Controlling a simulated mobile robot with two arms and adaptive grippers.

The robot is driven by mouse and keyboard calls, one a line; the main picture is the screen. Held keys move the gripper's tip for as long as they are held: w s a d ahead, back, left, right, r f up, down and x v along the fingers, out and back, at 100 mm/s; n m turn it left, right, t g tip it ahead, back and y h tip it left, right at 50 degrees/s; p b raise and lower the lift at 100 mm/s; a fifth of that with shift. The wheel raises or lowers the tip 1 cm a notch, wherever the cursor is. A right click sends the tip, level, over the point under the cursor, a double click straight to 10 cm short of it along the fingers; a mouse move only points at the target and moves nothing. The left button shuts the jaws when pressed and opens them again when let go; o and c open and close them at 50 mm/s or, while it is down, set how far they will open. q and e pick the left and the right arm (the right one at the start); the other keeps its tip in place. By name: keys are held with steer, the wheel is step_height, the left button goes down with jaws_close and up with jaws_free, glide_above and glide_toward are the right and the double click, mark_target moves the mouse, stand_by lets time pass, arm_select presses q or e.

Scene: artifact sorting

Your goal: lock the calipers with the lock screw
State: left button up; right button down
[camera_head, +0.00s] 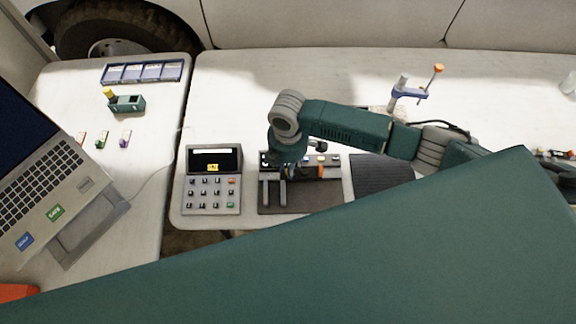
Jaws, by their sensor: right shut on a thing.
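The calipers (267,192) lie on a dark mat (318,199) near the front edge of the table, with two grey jaws pointing toward me. Small coloured parts show along their beam. My right arm comes in from the right, and its wrist bends down over the calipers. My right gripper (292,162) is at the beam, shut on a part of the calipers. Its fingertips are mostly hidden by the wrist, and I cannot make out the lock screw. My left gripper is not in view.
A grey keypad box (212,207) stands just left of the mat, and a dark ribbed pad (385,172) lies to the right. A blue stand (408,92) with an orange knob is behind my right arm. A laptop (62,178) is on the left table.

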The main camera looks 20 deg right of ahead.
steer(key=c, duration=1.7)
jaws_free()
steer(key=shift+r, duration=0.15)
step_height(320, 180, up, 12)
steer(key=shift+f, duration=0.1)
